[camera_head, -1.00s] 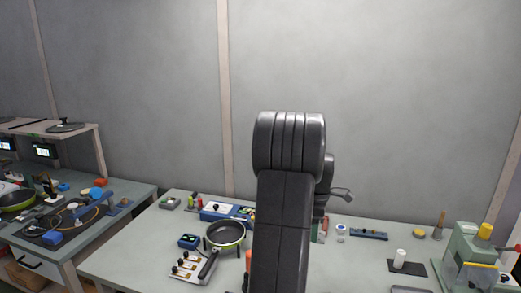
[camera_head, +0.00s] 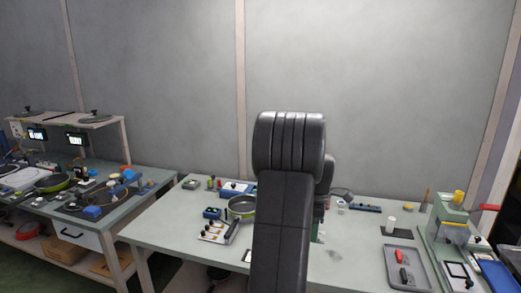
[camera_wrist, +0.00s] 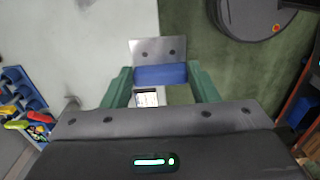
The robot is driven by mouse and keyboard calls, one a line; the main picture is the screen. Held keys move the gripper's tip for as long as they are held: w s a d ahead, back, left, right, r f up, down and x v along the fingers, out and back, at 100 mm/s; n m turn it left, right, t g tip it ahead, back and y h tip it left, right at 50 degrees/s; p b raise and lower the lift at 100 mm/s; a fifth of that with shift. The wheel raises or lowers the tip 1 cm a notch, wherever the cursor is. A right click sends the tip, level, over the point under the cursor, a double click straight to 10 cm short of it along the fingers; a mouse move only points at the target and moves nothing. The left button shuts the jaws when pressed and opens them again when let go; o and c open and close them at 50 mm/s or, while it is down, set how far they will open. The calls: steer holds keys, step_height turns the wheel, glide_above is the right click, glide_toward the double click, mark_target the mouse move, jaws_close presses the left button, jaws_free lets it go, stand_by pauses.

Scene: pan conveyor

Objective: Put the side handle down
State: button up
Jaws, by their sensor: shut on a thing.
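My gripper (camera_wrist: 162,77) shows in the wrist view, with its two green fingers on either side of a blue piece. A grey plate with two dark holes (camera_wrist: 157,50) shows just beyond the blue piece and seems joined to it. I take this held part to be the side handle, but its full shape is hidden. In the head view my own dark arm hides the gripper and what it holds. The wrist view looks down on the table's pale top (camera_wrist: 110,30) and the green floor beside it.
A pan (camera_head: 242,206) and a small board with black knobs (camera_head: 215,232) are on the worktable. A grey tray (camera_head: 423,280) holds a red and a black piece. A green press (camera_head: 452,225) stands at right. The table's middle right is fairly clear.

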steer(key=shift+s+a+f+m, duration=0.15)
steer(key=shift+a+m, duration=0.15)
steer(key=shift+a, duration=0.1)
steer(key=a+f+m, duration=1.4)
steer(key=a+f, duration=0.1)
steer(key=a, duration=0.2)
steer(key=s+f+b, duration=0.4)
steer(key=f+b, duration=0.4)
steer(key=f, duration=0.5)
steer(key=shift+d+f, duration=0.25)
steer(key=shift+d, duration=0.2)
